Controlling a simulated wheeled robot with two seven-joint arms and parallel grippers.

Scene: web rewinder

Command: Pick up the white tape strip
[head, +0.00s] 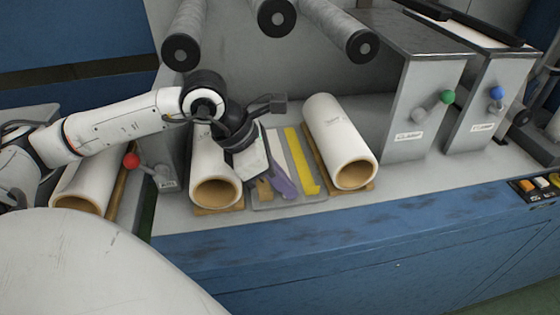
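A shallow grey tray (312,199) lies on the bench between two white rolls. A pale strip (276,147), which looks like the white tape strip, lies lengthwise in it, left of a yellow strip (301,160). Its near end is partly hidden by a purple tool (283,182) and my gripper. A small tan piece (264,190) lies at the tray's front left. My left gripper (256,172) points down over the tray's left side, close to the pale strip. Its fingers are not clear, so I cannot tell whether it touches anything. My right gripper is not in view.
White rolls with brown cores flank the tray, one at left (210,165) and one at right (340,140). Grey rollers (318,25) hang above. A red-knobbed lever (131,160) stands at left; metal brackets (425,100) stand at right. The bench's front strip is clear.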

